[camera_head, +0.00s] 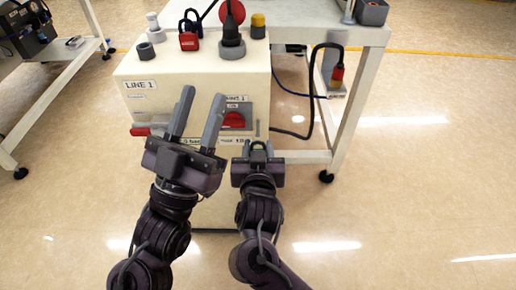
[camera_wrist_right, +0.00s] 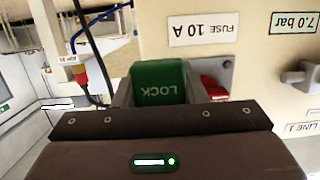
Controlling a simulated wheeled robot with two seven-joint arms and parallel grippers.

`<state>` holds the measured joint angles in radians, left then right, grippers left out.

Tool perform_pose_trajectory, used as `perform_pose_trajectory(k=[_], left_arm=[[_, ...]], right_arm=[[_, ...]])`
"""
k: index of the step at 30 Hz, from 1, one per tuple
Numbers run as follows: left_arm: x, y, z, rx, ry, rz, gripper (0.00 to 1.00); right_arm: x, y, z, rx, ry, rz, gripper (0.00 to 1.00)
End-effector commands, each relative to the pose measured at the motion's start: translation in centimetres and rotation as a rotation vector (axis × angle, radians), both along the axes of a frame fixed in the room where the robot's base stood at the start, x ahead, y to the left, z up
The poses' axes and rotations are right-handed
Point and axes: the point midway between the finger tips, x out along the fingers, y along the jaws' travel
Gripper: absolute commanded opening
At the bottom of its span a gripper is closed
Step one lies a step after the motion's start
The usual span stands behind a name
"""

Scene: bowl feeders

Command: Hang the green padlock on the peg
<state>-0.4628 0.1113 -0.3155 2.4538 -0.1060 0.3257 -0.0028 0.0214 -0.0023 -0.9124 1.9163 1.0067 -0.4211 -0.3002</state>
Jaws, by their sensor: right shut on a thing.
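The green padlock (camera_wrist_right: 160,82), marked LOCK, is between the fingers of my right gripper (camera_wrist_right: 160,95). In the wrist view its text appears upside down. In the head view my right gripper (camera_head: 258,150) is low in front of the cabinet, and only the padlock's dark shackle shows above it. My right gripper is shut on the padlock. A grey projecting piece (camera_wrist_right: 300,76) stands on the panel at the right of the wrist view; I cannot tell whether it is the peg. My left gripper (camera_head: 200,100) has its fingers apart, empty, before the cabinet front.
The cream cabinet (camera_head: 145,108) has a red switch (camera_head: 235,119) on its front. A red padlock (camera_head: 188,41), a dark plug (camera_head: 231,35) and a yellow-topped part (camera_head: 258,22) sit on its top. A cable (camera_head: 305,125) hangs at its right. The floor at right is clear.

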Motion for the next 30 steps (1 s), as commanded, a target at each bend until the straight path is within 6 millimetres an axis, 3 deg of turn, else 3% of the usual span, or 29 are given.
perform_pose_trajectory(k=[30], left_arm=[[0.0, 0.0, 0.9, 0.000, 0.000, 0.000, 0.36]], right_arm=[[0.0, 0.0, 0.0, 0.001, -0.001, 0.000, 0.10]])
